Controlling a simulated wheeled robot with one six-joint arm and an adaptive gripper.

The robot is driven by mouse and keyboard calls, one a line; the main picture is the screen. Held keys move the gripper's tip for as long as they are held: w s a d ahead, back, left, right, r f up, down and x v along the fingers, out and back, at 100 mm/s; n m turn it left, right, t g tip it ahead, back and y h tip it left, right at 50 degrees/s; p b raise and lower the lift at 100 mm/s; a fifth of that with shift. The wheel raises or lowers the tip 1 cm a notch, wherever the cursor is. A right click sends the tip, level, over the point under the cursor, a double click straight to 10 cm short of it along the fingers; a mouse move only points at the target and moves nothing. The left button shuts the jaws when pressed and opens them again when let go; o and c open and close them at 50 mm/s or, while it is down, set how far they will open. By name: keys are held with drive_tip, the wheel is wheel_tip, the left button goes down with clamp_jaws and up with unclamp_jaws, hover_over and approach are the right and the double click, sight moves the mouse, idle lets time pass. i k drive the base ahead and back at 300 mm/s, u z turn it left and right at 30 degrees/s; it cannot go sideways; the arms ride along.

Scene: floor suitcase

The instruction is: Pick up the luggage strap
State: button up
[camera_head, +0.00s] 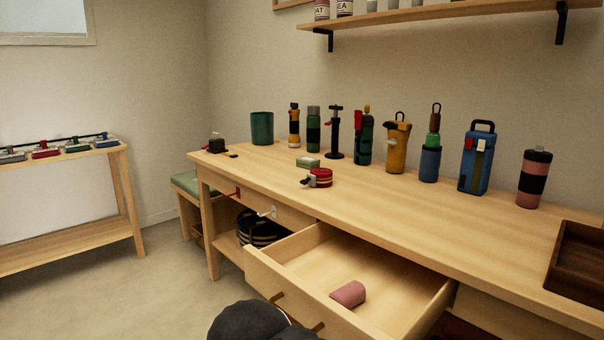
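A small rolled red band with a grey and black buckle-like piece on its left, which looks like the luggage strap (321,178), lies on the wooden workbench (400,205) in the head view. It sits near the bench's front edge, above the left part of the open drawer. Nothing touches it from above. My gripper is not in view, so I cannot see whether it is open or shut.
Several bottles and tools stand along the back. A dark tray (578,262) is at right. A dark rounded shape covers the bottom edge.

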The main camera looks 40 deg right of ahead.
sight(320, 176)
drive_tip(key=i, duration=3.65)
drive_tip(key=z, duration=3.6)
